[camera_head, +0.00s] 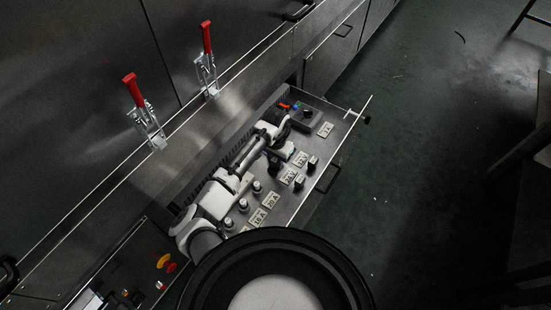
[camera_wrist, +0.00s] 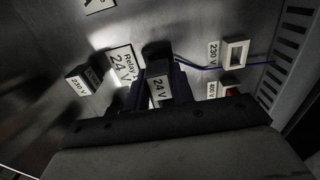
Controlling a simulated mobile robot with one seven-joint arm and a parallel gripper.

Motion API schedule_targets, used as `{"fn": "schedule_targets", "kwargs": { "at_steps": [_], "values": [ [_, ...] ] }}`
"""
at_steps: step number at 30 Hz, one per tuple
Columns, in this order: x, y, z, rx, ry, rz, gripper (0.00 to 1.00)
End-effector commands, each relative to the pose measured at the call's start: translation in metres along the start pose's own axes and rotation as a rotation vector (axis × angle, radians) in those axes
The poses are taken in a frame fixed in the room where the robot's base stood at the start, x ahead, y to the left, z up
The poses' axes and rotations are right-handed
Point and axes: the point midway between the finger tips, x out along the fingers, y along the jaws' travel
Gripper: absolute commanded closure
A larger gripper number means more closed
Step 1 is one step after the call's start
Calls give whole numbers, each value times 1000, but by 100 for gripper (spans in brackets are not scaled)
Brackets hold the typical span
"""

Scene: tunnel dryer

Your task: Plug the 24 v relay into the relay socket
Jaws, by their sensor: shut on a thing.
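The 24 V relay (camera_wrist: 158,90), a dark block with a white 24 V label, is between the fingers of my gripper (camera_wrist: 161,97) in the wrist view. My gripper is shut on it. A white plate reading Relay 24 V (camera_wrist: 122,65) lies on the metal panel just left of the relay. A dark block (camera_wrist: 157,49) shows directly beyond the relay; I cannot tell whether it is the relay socket or whether the two touch. In the head view my arm reaches over the drawer panel, and the held relay is hard to make out.
A dark block labelled 230 V (camera_wrist: 80,81) stands to the left in the wrist view. A white socket (camera_wrist: 235,53) labelled 230 V, with a blue wire, is at right. Several knobs and labels cover the drawer panel (camera_head: 333,113). Red-handled clamps (camera_head: 137,97) stand at upper left.

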Motion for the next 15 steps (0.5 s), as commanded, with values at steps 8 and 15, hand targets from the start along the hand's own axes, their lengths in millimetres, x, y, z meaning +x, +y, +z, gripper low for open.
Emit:
{"fn": "schedule_targets", "kwargs": {
  "at_steps": [8,15],
  "values": [
    [8,0,0,0,1,0,98],
    [14,0,0,0,1,0,98]
  ]
}}
